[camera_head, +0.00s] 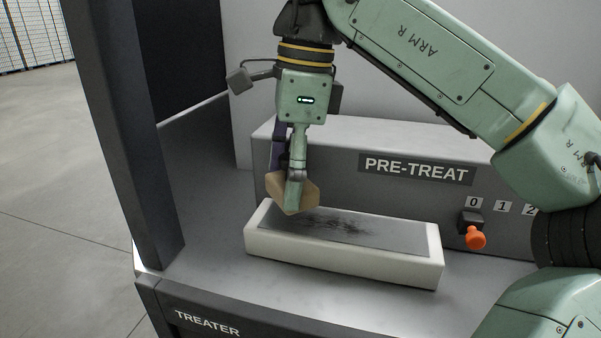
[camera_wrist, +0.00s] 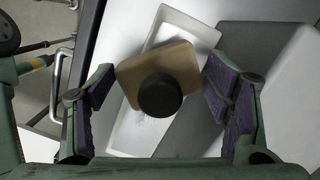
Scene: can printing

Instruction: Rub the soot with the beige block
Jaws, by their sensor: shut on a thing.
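The beige block (camera_head: 306,197) is held by my gripper (camera_head: 293,178) over the left end of the grey plate (camera_head: 398,238). Whether its lower face touches the plate I cannot tell. In the wrist view the block (camera_wrist: 183,66) lies between my two purple-padded fingers, with a round black knob (camera_wrist: 160,95) on its top. The soot (camera_head: 345,225) is a dark smear along the middle of the plate, just right of the block. The plate lies in a white tray (camera_head: 345,262). In the wrist view the block hides much of the plate.
Behind the tray stands the grey PRE-TREAT panel (camera_head: 330,160), with an orange-knobbed lever (camera_head: 475,238) below the labels 0, 1 and 2. A dark post (camera_head: 125,130) rises at the left. The treater's top (camera_head: 205,220) is bare left of the tray.

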